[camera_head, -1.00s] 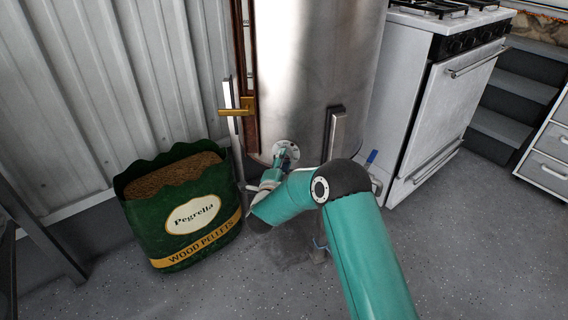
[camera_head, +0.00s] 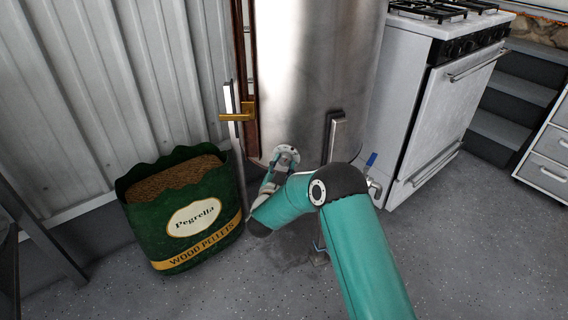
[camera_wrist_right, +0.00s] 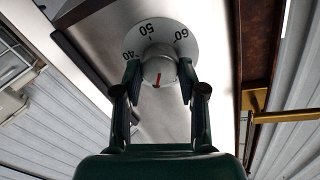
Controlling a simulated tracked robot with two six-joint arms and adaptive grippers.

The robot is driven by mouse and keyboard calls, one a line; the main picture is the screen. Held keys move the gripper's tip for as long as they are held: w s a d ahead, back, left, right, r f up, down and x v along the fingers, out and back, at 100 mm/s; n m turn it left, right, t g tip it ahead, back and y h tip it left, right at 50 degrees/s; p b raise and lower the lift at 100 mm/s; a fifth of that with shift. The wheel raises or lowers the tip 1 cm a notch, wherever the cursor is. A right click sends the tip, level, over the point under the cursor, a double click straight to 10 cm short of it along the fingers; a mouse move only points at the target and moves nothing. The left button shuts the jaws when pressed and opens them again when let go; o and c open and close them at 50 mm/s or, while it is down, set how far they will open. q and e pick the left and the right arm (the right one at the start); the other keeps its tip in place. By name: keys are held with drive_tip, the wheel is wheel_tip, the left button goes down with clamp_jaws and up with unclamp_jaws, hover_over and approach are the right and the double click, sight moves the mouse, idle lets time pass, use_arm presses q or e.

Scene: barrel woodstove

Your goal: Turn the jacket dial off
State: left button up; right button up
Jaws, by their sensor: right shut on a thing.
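The jacket dial (camera_head: 286,153) is a round white plate low on the steel stove barrel (camera_head: 310,80). My left gripper is not in view.
A green wood pellets bag (camera_head: 190,215) stands left of my right arm. A brass handle (camera_head: 237,112) sits at the barrel's left edge. A blue-handled valve (camera_head: 371,160) is low to the right, beside a white cooker (camera_head: 425,120). The floor in front is mostly clear.

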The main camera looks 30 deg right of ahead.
drive_tip(key=n, duration=0.1)
drive_tip(key=n+p, duration=0.1)
drive_tip(key=n, duration=0.2)
drive_tip(key=shift+a+f+n, duration=0.3)
drive_tip(key=shift+n+p, duration=0.45)
drive_tip(key=shift+n, duration=0.45)
drive_tip(key=shift+f, duration=0.1)
drive_tip(key=shift+d, duration=0.1)
drive_tip(key=o, duration=1)
drive_tip(key=shift+o, duration=0.7)
drive_tip(key=shift+d+r, duration=0.1)
drive_tip(key=shift+r, duration=0.1)
drive_tip(key=v, duration=1.2)
